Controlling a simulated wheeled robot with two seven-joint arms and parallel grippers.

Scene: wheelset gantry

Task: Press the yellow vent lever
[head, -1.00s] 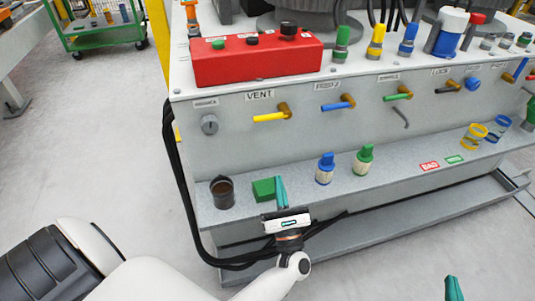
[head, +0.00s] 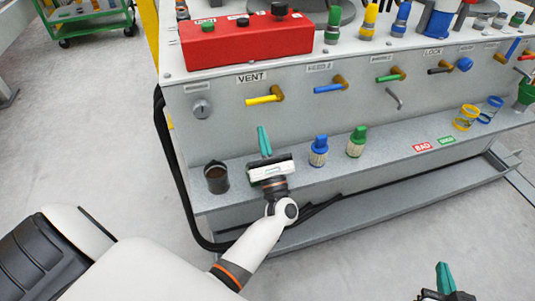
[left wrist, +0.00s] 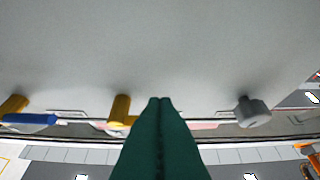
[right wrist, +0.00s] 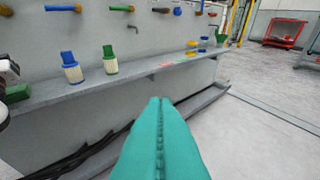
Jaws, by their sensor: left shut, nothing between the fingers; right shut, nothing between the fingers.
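The yellow vent lever (head: 262,99) sticks out of the grey panel under the VENT label (head: 252,78), its handle pointing left. In the left wrist view the lever (left wrist: 120,108) is just left of the fingertips. My left gripper (head: 263,130) is shut and empty, fingers pointing up, below the lever and apart from it in the head view. The fingers (left wrist: 160,102) also show shut in the left wrist view. My right gripper (head: 444,268) is shut and empty at the lower right, away from the panel. Its closed fingers (right wrist: 158,104) fill the lower right wrist view.
A grey knob (head: 202,109) is left of the lever, a blue lever (head: 328,89) right of it. On the ledge stand a dark cup (head: 216,178), a blue-topped bottle (head: 318,152) and a green-topped bottle (head: 356,143). A red control box (head: 240,38) sits above.

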